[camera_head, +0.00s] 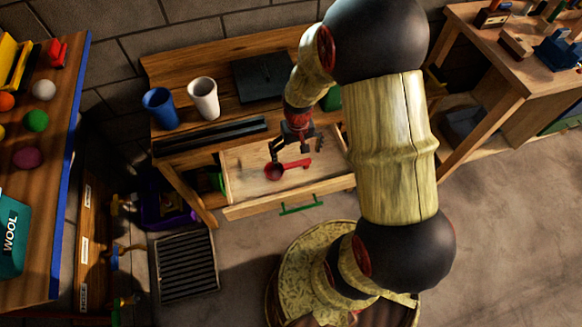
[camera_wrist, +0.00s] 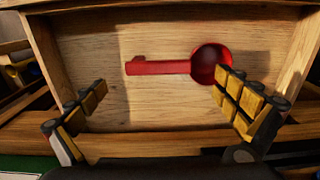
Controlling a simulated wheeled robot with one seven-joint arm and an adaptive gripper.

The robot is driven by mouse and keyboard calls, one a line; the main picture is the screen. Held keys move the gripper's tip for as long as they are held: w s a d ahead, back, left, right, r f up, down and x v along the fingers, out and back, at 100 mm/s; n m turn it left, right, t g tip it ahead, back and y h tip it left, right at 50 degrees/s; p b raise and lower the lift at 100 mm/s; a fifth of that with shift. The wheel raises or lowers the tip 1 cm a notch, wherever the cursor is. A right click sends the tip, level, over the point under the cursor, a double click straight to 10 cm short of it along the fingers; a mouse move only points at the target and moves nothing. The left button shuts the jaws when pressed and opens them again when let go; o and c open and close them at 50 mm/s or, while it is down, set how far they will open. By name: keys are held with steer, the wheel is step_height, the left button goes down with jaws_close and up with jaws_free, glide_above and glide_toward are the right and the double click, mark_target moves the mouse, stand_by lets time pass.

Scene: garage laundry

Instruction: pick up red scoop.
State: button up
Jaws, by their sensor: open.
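The red scoop (camera_head: 276,171) lies in an open wooden drawer (camera_head: 240,192) under the workbench. In the wrist view the red scoop (camera_wrist: 165,67) lies flat on the drawer floor, its round bowl to the right and its handle pointing left. My gripper (camera_head: 293,150) is over the drawer. In the wrist view my gripper (camera_wrist: 165,100) is open and empty, its fingers wide apart. The right finger appears close to the bowl's lower edge; I cannot tell whether it touches. The handle lies beyond the gap between the fingertips.
The workbench (camera_head: 165,66) holds a blue cup (camera_head: 160,108), a white cup (camera_head: 203,98) and a dark flat case (camera_head: 262,76). The drawer walls surround the scoop, and a green handle (camera_head: 301,206) is on its front. A shelf with coloured balls (camera_head: 36,121) stands at left.

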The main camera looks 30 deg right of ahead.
mark_target(296, 163)
step_height(296, 163, down, 4)
steer(key=shift+a+f+b, duration=0.1)
steer(key=shift+a+b, duration=0.05)
steer(key=shift+b, duration=0.55)
steer(key=shift+c, duration=1.3)
steer(key=c, duration=0.7)
steer(key=shift+c, duration=0.7)
steer(key=shift+r, duration=0.2)
